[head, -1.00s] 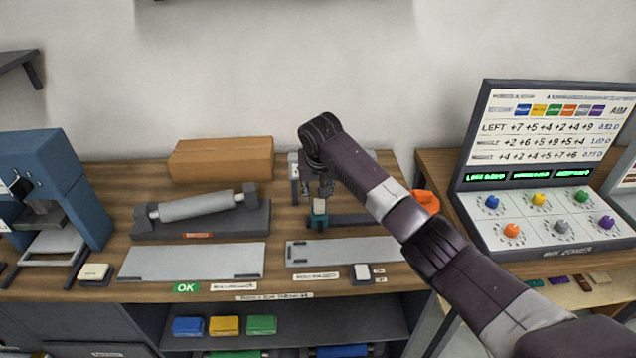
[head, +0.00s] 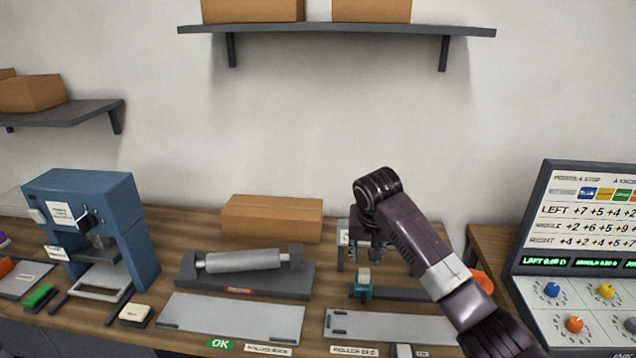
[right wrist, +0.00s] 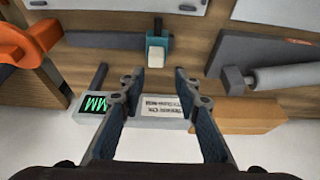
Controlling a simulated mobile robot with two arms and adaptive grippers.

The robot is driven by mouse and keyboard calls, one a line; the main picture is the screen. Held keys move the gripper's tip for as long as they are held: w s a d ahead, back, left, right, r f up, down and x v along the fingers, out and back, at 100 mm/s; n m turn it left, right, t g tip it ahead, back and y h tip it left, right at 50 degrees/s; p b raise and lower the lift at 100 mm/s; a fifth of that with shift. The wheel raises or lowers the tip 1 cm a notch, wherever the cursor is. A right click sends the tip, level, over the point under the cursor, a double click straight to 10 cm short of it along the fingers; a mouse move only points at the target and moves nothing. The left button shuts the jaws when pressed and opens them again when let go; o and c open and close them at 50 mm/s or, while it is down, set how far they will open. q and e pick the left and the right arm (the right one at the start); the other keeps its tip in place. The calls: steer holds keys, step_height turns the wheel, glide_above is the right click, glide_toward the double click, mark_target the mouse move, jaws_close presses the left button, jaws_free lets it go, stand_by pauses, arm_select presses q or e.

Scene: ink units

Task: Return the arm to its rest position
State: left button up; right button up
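My right arm (head: 415,240) reaches in from the lower right over the workbench, with its wrist bent down. My right gripper (head: 366,250) hangs in front of a grey measuring device, partly covered by my wrist. In the right wrist view the gripper (right wrist: 160,80) has its two fingers apart with nothing between them. The measuring device (right wrist: 150,122), with a green "MM" display, shows behind the fingers. A teal holder with a pale block (right wrist: 157,48) lies beyond the fingertips. My left arm and gripper are not in view.
A roller unit (head: 245,275) and a cardboard box (head: 272,218) stand left of the gripper. A blue press (head: 95,225) is farther left. An orange part (head: 482,281) lies beside my forearm, and a control panel (head: 590,240) stands right. A shelf (head: 340,30) hangs above.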

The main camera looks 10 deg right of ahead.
steer(key=s+a+f, duration=0.1)
steer(key=s+f, duration=0.2)
steer(key=s+a+f+n, duration=0.1)
steer(key=s+a+f, duration=0.1)
steer(key=f, duration=0.2)
steer(key=s+a+f+n+y, duration=0.1)
steer(key=s+f, duration=0.2)
steer(key=shift+s+a+f, duration=0.15)
steer(key=shift+s+f, duration=0.2)
steer(key=shift+f, duration=0.05)
steer(key=s+f+n+y, duration=0.1)
steer(key=s+f, duration=0.3)
steer(key=s, duration=0.7)
steer(key=s+f+n, duration=0.1)
steer(key=s+f, duration=0.3)
steer(key=s, duration=0.7)
steer(key=s+d+r, duration=0.1)
steer(key=s+d, duration=0.1)
steer(key=s, duration=0.4)
steer(key=s+d+r, duration=0.1)
steer(key=s+d, duration=0.2)
steer(key=s, duration=0.3)
step_height(320, 180, down, 29)
steer(key=s+g+b, duration=0.2)
steer(key=s+d+f+n+g+h+b, duration=0.1)
steer(key=s+d+f+b, duration=0.1)
steer(key=s+f, duration=1.5)
steer(key=shift+d+f, duration=0.25)
steer(key=shift+f, duration=0.3)
